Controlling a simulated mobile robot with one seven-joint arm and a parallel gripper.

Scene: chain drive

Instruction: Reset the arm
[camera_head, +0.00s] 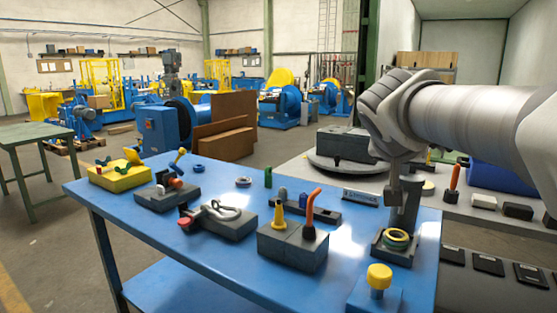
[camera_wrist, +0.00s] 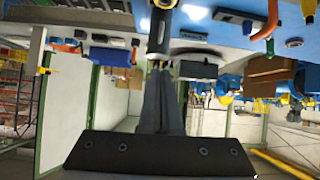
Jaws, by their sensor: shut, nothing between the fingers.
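My arm reaches in from the right of the head view, its pale grey links crossing above the blue table (camera_head: 215,255). My gripper (camera_head: 393,203) hangs down from the wrist over the table's right end. It is shut and empty. Just beside or behind it in the picture stands a dark upright cylinder (camera_head: 406,212); I cannot tell whether they touch. In the wrist view, which looks upside down, my gripper (camera_wrist: 160,65) extends from a dark bar at the bottom, its tips near the blue table surface at the top.
Brass-coloured rings (camera_head: 396,239) lie on a dark base below the gripper. A yellow-capped post (camera_head: 379,277) stands in front. A grey block (camera_head: 292,248) holds a yellow cone and an orange hook. A grey bench (camera_head: 450,205) with a blue bin (camera_head: 503,178) lies behind.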

